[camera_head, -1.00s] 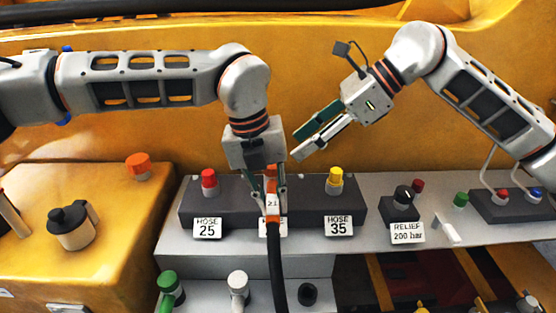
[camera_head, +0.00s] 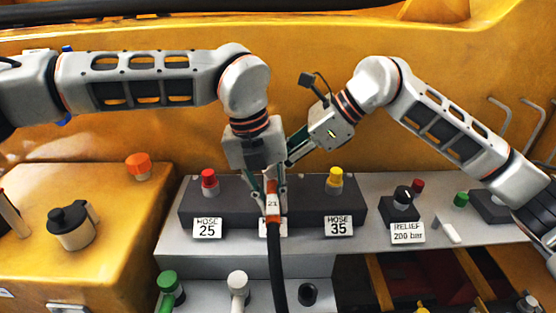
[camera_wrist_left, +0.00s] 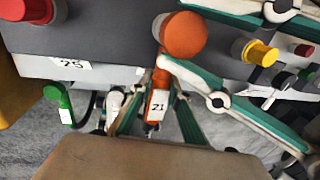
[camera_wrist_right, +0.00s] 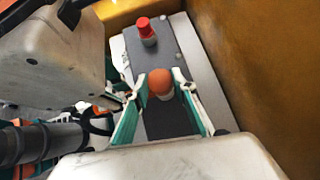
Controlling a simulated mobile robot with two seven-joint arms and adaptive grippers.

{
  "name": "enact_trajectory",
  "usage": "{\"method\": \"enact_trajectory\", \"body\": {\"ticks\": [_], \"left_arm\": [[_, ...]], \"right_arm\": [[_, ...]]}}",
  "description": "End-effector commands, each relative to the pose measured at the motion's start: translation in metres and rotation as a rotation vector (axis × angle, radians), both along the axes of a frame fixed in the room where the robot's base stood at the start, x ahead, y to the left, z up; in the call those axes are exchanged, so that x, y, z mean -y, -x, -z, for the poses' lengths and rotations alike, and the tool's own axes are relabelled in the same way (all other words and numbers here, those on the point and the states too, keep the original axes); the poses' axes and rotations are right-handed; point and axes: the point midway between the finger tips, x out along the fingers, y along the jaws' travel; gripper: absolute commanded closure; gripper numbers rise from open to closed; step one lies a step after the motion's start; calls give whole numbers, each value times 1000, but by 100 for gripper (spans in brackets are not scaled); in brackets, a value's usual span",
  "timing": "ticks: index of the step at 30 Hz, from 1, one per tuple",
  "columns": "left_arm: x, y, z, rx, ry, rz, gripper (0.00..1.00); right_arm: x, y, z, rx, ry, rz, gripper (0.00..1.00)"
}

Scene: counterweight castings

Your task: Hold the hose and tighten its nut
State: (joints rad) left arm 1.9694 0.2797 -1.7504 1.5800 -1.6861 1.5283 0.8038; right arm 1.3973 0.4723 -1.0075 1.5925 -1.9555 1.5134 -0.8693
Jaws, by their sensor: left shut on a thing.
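The black hose (camera_head: 276,265) hangs down from the middle of the dark block, with an orange end tagged 21 (camera_head: 273,203); that end also shows in the left wrist view (camera_wrist_left: 158,92). My left gripper (camera_head: 274,190) points down and is shut on this orange end. An orange round-topped piece, which looks like the nut (camera_wrist_left: 183,35), stands above it. In the right wrist view the orange piece (camera_wrist_right: 160,82) lies between the two spread fingers of my right gripper (camera_wrist_right: 161,98), apart from both. In the head view my left gripper partly hides the right fingertips.
A red-capped port (camera_head: 209,182) labelled HOSE 25 and a yellow-capped port (camera_head: 335,180) labelled HOSE 35 flank the middle one. A relief knob (camera_head: 402,200) stands to the right. The orange wall (camera_head: 330,60) rises behind. Green (camera_head: 168,290) and white (camera_head: 238,285) fittings sit below.

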Motion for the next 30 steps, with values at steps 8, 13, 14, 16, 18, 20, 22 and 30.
{"method": "enact_trajectory", "body": {"ticks": [8,13,14,16,18,20,22,30], "left_arm": [[0,0,0,0,0,1,100],[0,0,0,0,0,1,100],[0,0,0,0,0,1,100],[0,0,0,-1,0,0,100],[0,0,0,-1,0,0,100],[0,0,0,-1,0,0,100],[0,0,0,-1,0,0,100],[0,0,0,-1,0,0,100]], "right_arm": [[0,0,0,3,2,28,95],[0,1,1,3,5,103,95],[1,1,1,2,5,114,95],[0,1,0,2,2,131,95],[0,1,0,1,1,139,95],[0,1,0,1,1,141,95],[0,1,0,1,1,141,95],[0,1,0,1,1,140,57]]}}
